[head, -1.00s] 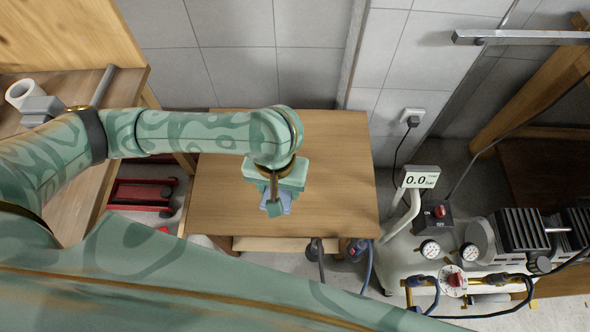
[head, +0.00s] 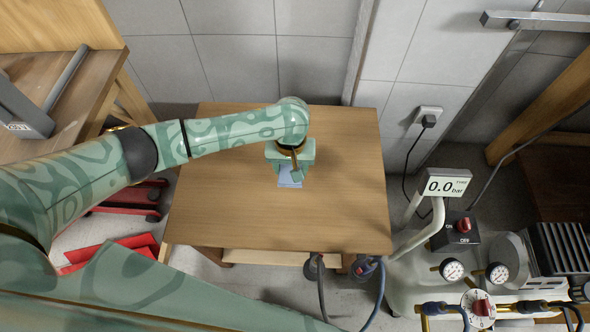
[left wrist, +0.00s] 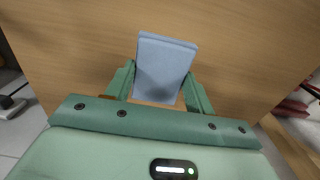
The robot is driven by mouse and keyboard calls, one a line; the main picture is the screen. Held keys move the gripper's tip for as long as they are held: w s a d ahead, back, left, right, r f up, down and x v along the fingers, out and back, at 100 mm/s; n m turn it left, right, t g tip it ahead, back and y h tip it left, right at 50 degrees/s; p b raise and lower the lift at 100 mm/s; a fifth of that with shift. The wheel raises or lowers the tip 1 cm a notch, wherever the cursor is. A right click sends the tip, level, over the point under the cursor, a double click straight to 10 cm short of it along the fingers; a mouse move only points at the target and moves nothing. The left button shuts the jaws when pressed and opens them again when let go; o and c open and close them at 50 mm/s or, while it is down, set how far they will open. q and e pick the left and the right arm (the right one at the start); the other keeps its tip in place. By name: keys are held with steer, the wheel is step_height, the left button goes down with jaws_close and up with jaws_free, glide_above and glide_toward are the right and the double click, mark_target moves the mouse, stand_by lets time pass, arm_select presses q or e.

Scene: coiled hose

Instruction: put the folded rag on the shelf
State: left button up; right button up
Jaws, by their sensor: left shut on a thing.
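A folded blue-grey rag (head: 289,181) is held in my left gripper (head: 291,171) above the wooden tabletop (head: 230,215). In the left wrist view the rag (left wrist: 164,66) sticks out flat between the two green fingers of the gripper (left wrist: 160,78), which are shut on it. Wood fills the background behind the rag. A lower wooden shelf (head: 265,257) shows under the front edge of the table; most of it is hidden by the tabletop. My right gripper is not in view.
The tabletop is otherwise bare. Dark-ended hoses (head: 362,268) hang at its front right. A compressor with a display (head: 443,186) and gauges stands to the right. A red tray (head: 125,250) lies on the floor at left, near a wooden bench (head: 75,90).

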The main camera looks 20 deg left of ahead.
arm_select(q)
steer(key=w+f+b, duration=0.1)
steer(key=w+f, duration=0.1)
steer(key=shift+w+a+f+b, duration=0.1)
steer(key=shift+a+f+b, duration=0.2)
steer(key=shift+f+b, duration=0.1)
step_height(320, 180, down, 3)
steer(key=shift+r+b, duration=0.15)
steer(key=shift+b, duration=0.85)
steer(key=shift+w+f, duration=0.15)
steer(key=shift+f, duration=0.15)
steer(key=shift+r, duration=0.25)
steer(key=o, duration=0.9)
steer(key=shift+f, duration=0.2)
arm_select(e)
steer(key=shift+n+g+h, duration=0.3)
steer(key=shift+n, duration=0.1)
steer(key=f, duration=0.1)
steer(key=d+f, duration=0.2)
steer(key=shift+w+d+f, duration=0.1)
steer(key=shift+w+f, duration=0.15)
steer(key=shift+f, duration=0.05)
arm_select(q)
steer(key=shift+o, duration=0.2)
